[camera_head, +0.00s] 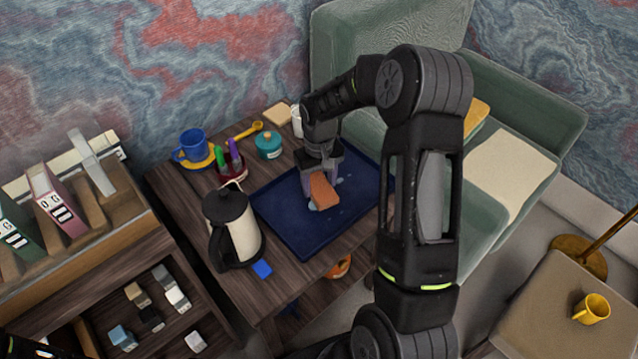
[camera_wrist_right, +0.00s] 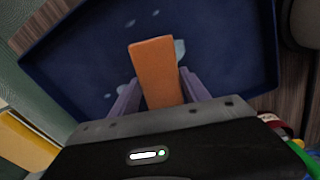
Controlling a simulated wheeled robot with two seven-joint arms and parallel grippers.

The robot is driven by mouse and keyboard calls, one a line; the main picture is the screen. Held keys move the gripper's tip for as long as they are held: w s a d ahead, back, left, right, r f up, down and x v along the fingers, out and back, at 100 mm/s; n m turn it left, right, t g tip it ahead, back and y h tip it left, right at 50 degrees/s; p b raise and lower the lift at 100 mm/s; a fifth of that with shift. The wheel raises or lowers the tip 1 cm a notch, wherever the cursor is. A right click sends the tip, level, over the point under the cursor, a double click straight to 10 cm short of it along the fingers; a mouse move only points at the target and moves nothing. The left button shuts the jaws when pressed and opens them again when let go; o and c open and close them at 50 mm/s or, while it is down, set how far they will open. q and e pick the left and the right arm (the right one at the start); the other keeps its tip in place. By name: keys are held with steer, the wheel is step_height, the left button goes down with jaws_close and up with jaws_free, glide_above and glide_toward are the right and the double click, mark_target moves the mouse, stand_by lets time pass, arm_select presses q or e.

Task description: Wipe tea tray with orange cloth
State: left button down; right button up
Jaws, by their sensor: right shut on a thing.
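The dark blue tea tray (camera_head: 283,220) lies on the wooden table, with a few pale wet-looking spots on its surface. My right gripper (camera_head: 322,180) reaches down over the middle of the tray and is shut on the orange cloth (camera_head: 322,191), which looks like a small folded block. In the right wrist view the cloth (camera_wrist_right: 157,72) sticks out between the two fingers, over the tray (camera_wrist_right: 215,45), with a pale spot beside it. I cannot tell whether the cloth touches the tray. My left gripper does not show.
A black-and-cream kettle (camera_head: 240,230) stands at the tray's left edge, near a blue piece (camera_head: 262,269). A pen holder (camera_head: 232,170), teal pot (camera_head: 269,146) and blue cup (camera_head: 193,146) stand behind it. A green sofa (camera_head: 520,110) is beyond the table at right.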

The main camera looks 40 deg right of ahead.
mark_target(337, 180)
steer(key=shift+w+d+f, duration=0.1)
steer(key=shift+d+f, duration=0.05)
steer(key=shift+d, duration=1.35)
steer(key=shift+w+d, duration=0.15)
steer(key=shift+d, duration=1.5)
steer(key=shift+a, duration=0.1)
steer(key=shift+s+a, duration=0.2)
steer(key=shift+a, duration=1.45)
steer(key=shift+a, duration=1.5)
